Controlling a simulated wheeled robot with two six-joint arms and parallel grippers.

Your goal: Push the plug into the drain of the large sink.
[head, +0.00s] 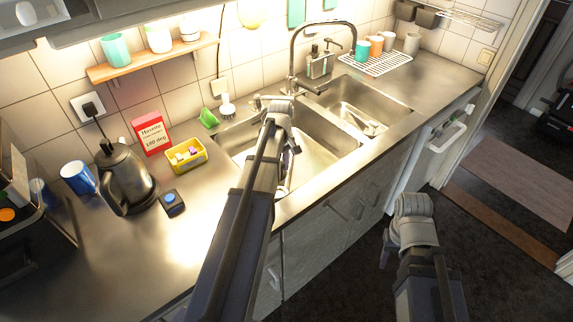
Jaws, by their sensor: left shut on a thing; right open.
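The large sink (325,152) is the left basin in the steel worktop. My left arm reaches across it and covers much of its middle. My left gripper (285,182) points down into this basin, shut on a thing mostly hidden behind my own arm. I take it to be the plug, but its shape cannot be made out. The drain of the large sink is hidden from this view as well. My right gripper (384,258) is open and empty, low in front of the cabinets over the dark floor.
A tap (293,60) stands behind the basins, with a smaller basin (362,108) to the right. Left of the sink are a yellow tray (187,157), a dark kettle (125,180) and a blue mug (77,177). A drying rack (375,63) with cups is at back right.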

